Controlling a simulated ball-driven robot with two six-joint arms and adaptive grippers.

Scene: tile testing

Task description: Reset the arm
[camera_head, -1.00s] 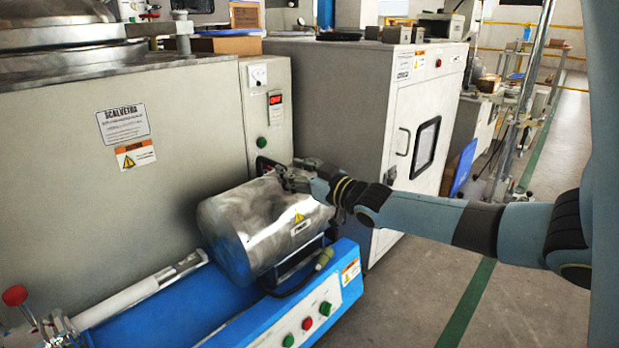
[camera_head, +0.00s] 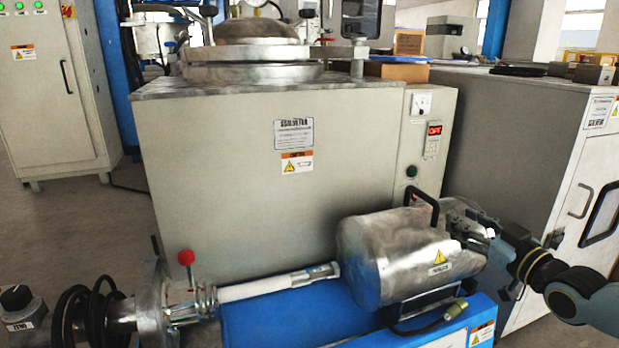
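My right gripper (camera_head: 474,230) is at the right end of a shiny metal cylinder (camera_head: 390,255), which sits on a blue machine base. Its arm comes in from the right edge. The metal fingers overlap the cylinder's end in the picture and blend with it, so I cannot tell whether they touch it or how far they are open. My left gripper is not in view.
A large grey cabinet (camera_head: 230,190) with a metal lid stands behind the blue base (camera_head: 270,325). A black handle (camera_head: 424,203) rises close to my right gripper. A red knob (camera_head: 186,257) and black cables (camera_head: 85,318) are at lower left. Another grey cabinet (camera_head: 520,140) stands at right.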

